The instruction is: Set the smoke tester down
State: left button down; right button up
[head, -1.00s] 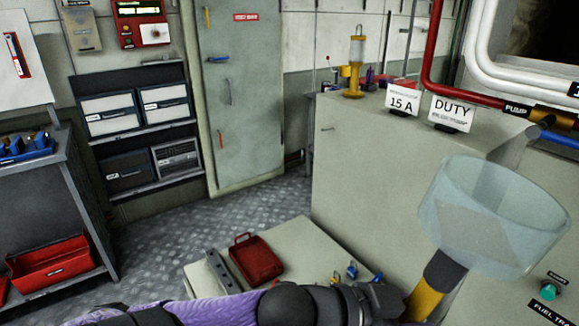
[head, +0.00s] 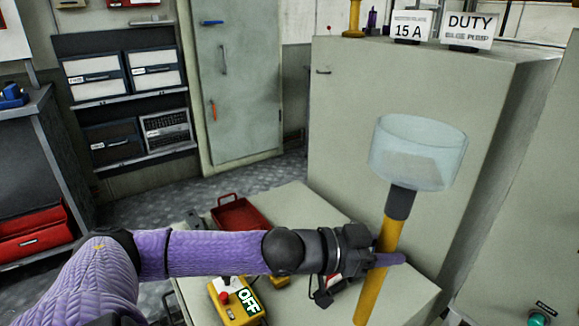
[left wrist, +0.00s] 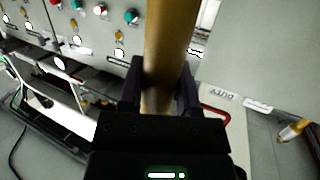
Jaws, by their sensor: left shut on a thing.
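The smoke tester is a yellow pole (head: 372,290) with a dark collar and a clear cup (head: 418,152) on top. It stands nearly upright, leaning slightly, and its lower end runs out of the bottom of the head view. My left gripper (head: 385,260) is shut around the pole below the collar. In the left wrist view the yellow pole (left wrist: 166,45) passes between the two dark fingers of my left gripper (left wrist: 160,92). Whether the pole's foot touches anything is hidden. My right gripper is not in view.
A low pale bench top (head: 300,205) under my left arm bears a red tray (head: 238,213) and a yellow OFF box (head: 238,302). A tall grey cabinet (head: 400,90) with a DUTY sign (head: 468,28) stands behind the tester. Floor (head: 190,195) shows at left.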

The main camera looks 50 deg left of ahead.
pick_arm(q)
jog(key=w+a+f+b, duration=0.2)
jog(key=f+b, duration=0.3)
jog(key=f, duration=0.3)
jog(key=w+a+f+t+b, duration=0.1)
jog(key=a+f+b, duration=0.3)
jog(key=f, duration=0.4)
jog(key=shift+w+a+f+n+y+b, duration=0.15)
jog(key=shift+w+f+n+y+b, duration=0.25)
jog(key=shift+b, duration=0.45)
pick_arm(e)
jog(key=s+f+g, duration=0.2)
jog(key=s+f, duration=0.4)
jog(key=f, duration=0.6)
pick_arm(q)
jog(key=shift+c, duration=1.5)
grip_release()
jog(key=p+v, duration=0.9)
jog(key=v, duration=0.3)
jog(key=shift+r+p, duration=0.2)
jog(key=shift+p, duration=0.15)
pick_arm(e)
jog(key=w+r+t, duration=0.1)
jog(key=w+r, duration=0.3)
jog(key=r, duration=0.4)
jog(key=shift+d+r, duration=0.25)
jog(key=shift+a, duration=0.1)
